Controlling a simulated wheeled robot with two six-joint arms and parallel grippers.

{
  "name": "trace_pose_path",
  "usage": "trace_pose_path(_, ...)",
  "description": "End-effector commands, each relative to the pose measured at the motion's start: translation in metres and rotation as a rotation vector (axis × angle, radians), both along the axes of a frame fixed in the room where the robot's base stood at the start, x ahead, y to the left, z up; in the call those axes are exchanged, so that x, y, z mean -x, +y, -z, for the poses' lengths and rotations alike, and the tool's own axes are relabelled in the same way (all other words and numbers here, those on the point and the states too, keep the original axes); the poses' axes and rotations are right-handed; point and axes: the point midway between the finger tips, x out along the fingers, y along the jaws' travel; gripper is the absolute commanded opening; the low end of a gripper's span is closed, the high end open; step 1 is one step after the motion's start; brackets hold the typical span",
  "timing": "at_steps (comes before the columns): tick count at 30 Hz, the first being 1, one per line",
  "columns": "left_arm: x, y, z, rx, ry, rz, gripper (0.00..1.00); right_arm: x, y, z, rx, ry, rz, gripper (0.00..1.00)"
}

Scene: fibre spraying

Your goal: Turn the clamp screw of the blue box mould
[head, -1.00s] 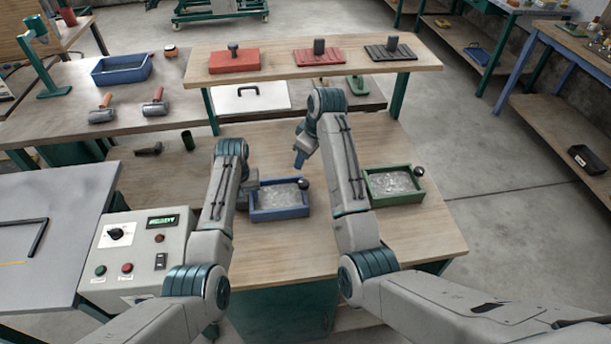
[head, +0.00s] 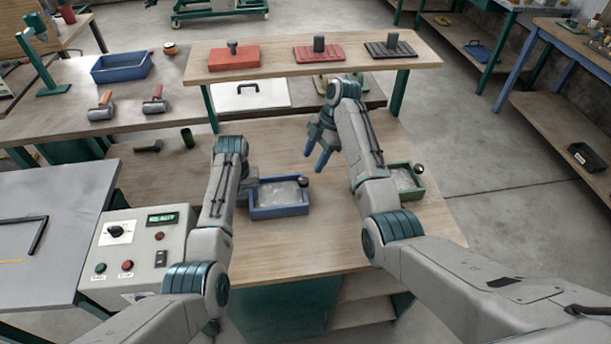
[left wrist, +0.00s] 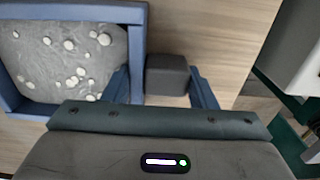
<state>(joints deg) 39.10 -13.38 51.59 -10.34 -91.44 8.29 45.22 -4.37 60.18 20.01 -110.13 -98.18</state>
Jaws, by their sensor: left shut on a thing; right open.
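The blue box mould (head: 279,211) lies on the wooden table with grey, wet-looking mix in it. A black ball knob (head: 304,181), likely its clamp screw, sits at its right end. A dark grey block (left wrist: 167,75) sticks out beside its opposite end. My left gripper (left wrist: 162,88) has its blue fingers on either side of this block and is shut on it; in the head view the arm mostly hides it. My right gripper (head: 318,163) is open and empty, in the air behind and right of the blue mould, apart from the knob.
A green box mould (head: 420,193) with its own black knob stands to the right, partly behind my right arm. A raised shelf (head: 275,62) with red and dark pressing plates spans the back. A control box (head: 137,262) stands at left. The table's front is clear.

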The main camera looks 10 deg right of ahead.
Motion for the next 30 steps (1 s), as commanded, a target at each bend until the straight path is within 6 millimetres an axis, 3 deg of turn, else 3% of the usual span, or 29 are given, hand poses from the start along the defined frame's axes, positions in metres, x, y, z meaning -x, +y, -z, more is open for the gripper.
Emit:
trace_pose_path(3, 0.001, 0.000, 0.000, 0.000, 0.001, 0.000, 0.00, 0.004, 0.010, 0.024, -0.001, 0.004, 0.001, 0.52)
trace_pose_path(10, 0.000, 0.000, 0.000, 0.000, 0.001, 0.001, 0.00, 0.008, 0.023, 0.058, 0.001, 0.002, 0.000, 0.52)
trace_pose_path(15, 0.000, 0.000, 0.000, 0.000, 0.001, 0.001, 0.00, 0.009, 0.027, 0.069, 0.000, 0.001, 0.002, 0.52)
trace_pose_path(24, 0.000, 0.000, 0.000, 0.000, 0.001, 0.001, 0.00, 0.009, 0.028, 0.070, 0.001, 0.000, 0.002, 0.52)
trace_pose_path(30, 0.000, 0.000, 0.000, 0.000, 0.001, 0.001, 0.00, 0.009, 0.028, 0.070, 0.001, 0.000, 0.002, 0.12)
